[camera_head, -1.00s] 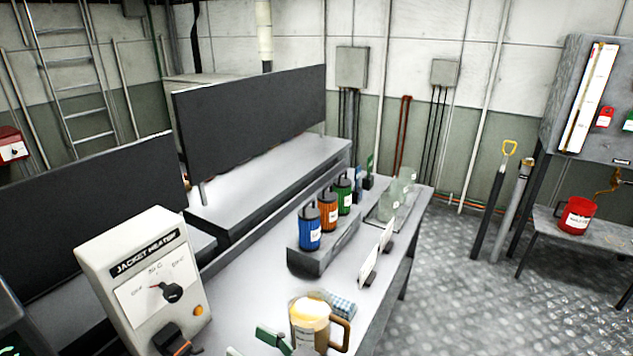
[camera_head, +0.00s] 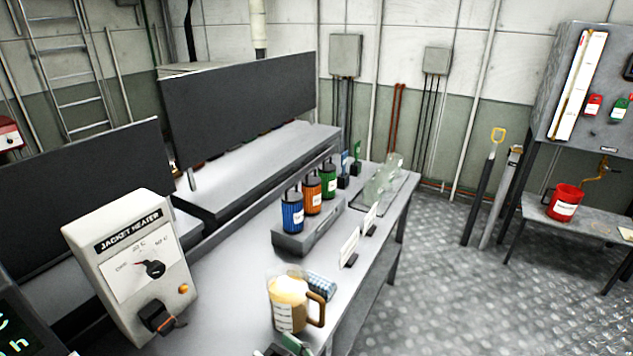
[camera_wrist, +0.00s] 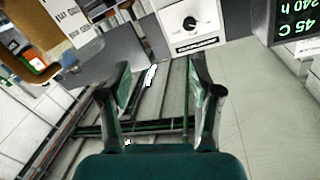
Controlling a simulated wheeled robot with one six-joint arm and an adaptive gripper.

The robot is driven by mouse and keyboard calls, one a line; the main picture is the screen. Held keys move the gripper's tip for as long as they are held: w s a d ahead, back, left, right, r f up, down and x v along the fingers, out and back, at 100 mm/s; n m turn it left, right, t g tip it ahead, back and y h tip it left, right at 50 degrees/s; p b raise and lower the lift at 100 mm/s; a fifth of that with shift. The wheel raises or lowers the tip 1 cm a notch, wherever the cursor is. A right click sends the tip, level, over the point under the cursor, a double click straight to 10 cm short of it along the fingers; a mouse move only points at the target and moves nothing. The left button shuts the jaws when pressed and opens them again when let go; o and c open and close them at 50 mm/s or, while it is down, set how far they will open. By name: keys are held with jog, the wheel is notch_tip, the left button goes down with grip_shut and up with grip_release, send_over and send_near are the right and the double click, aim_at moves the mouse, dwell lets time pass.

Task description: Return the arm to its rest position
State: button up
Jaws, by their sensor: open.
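My gripper (camera_wrist: 160,78) shows in the wrist view. Its two dark fingers with green inner faces stand well apart, with nothing between them. The white jacket heater box (camera_wrist: 191,22) with its black knob is beyond the fingertips, and the gripper is apart from it. The heater (camera_head: 132,268) also stands at the lower left of the head view. I cannot clearly make out my arm in the head view. A small green and dark piece (camera_head: 292,344) is cut off at its bottom edge, and I cannot tell what it is.
The bench (camera_head: 235,275) holds a jug of pale liquid (camera_head: 288,302), a rack of blue, orange and green canisters (camera_head: 312,235), cards and glassware (camera_head: 385,180). A dark display (camera_wrist: 293,22) is beside the heater. A red bucket (camera_head: 564,203) is at right. The floor (camera_head: 420,280) there is clear.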

jog(key=s+d+f+m+t+h, duration=0.25)
jog(key=s+d+f+h, duration=0.25)
jog(key=s+d+f, duration=0.3)
jog(key=s+d+f+m+t+h, duration=0.1)
jog(key=s+d+f+m+h, duration=0.35)
jog(key=d, duration=0.45)
jog(key=s+d+r+h, duration=0.1)
jog(key=s+d, duration=0.3)
jog(key=s, duration=0.6)
jog(key=s+d+r+n+h, duration=0.1)
jog(key=s+d+r+h, duration=0.1)
jog(key=s, duration=0.8)
jog(key=shift+s+d+r+h, duration=0.25)
jog(key=shift+s+d+h, duration=0.25)
jog(key=shift+d, duration=0.6)
